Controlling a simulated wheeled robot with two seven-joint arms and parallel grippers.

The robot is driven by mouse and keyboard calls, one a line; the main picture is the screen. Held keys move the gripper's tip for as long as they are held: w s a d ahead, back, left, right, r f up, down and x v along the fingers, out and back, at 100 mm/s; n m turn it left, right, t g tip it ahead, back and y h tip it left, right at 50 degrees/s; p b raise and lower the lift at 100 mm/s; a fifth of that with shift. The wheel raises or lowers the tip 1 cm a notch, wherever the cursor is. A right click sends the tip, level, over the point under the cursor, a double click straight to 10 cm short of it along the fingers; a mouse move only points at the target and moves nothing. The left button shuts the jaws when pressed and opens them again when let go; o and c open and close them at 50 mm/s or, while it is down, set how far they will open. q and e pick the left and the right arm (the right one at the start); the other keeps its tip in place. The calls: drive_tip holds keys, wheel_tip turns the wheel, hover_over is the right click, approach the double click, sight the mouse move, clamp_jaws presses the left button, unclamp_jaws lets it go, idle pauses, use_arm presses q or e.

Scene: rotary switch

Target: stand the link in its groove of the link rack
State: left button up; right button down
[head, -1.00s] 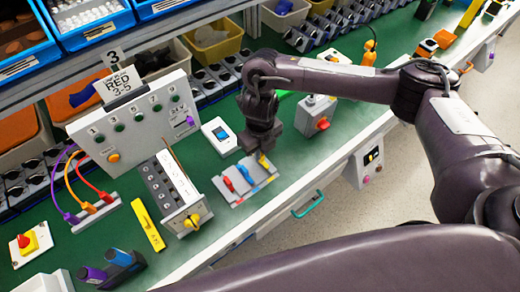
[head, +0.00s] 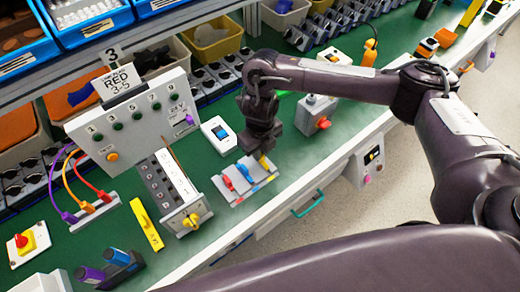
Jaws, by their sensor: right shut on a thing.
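The link rack (head: 236,198) is a light grey tray on the green bench, in the middle of the head view. A red link (head: 228,184) and a blue link (head: 244,172) stand in its left and middle grooves. My right gripper (head: 264,152) points down over the rack's right end. It is shut on the yellow link (head: 266,162), whose lower part shows below the fingers at the right groove. I cannot tell whether the link is seated in the groove, as the gripper hides its top. My left gripper is out of view.
A grey box with a red knob (head: 316,115) is to the right. A switch unit with a yellow knob (head: 190,220) stands left. The bench's front edge (head: 285,200) is close to the rack.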

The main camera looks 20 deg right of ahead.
drive_tip(key=shift+f+b, duration=0.6)
drive_tip(key=shift+f, duration=0.25)
drive_tip(key=c, duration=1.4)
unclamp_jaws()
drive_tip(key=shift+c, duration=0.2)
wheel_tip(320, 180, up, 8)
drive_tip(key=shift+f+p, duration=0.1)
drive_tip(key=shift+p, duration=0.55)
